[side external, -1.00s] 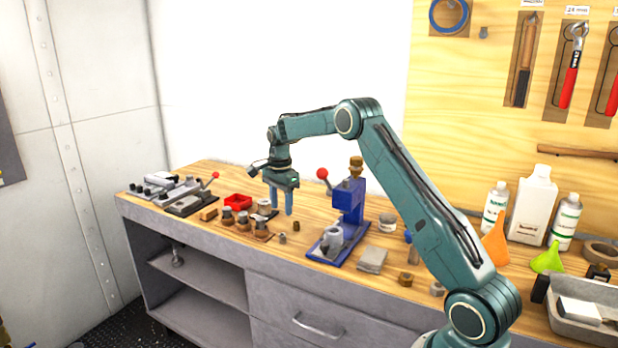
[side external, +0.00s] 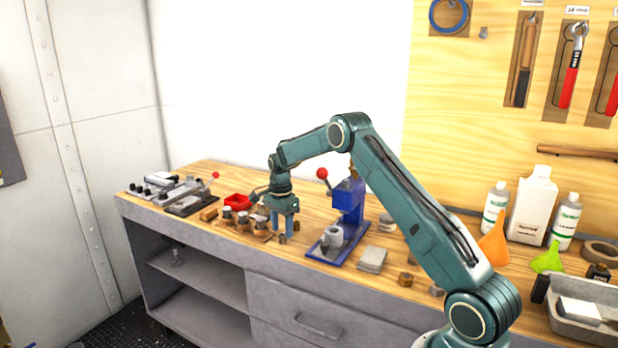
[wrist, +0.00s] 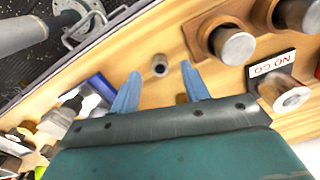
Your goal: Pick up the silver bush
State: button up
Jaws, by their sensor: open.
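A small hollow metallic bush (wrist: 160,66) stands on the wooden bench top in the wrist view, between and just beyond my two blue fingertips. In the side external view a small grey-brown cylinder (side external: 282,240), which looks like the same bush, stands just below my fingers. My gripper (side external: 283,230) points down over it; in the wrist view my gripper (wrist: 161,72) is open and empty, with the fingers apart on either side of the bush. I cannot tell the exact height gap.
Wooden blocks with metal pegs (side external: 245,227) stand close left of my gripper. A blue press (side external: 347,200) with a red-knobbed lever stands close on the right. A red tray (side external: 237,202) lies behind left. In the wrist view a labelled plate (wrist: 271,66) lies right of the fingers.

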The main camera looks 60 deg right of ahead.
jog(key=shift+f, duration=1.15)
grip_shut()
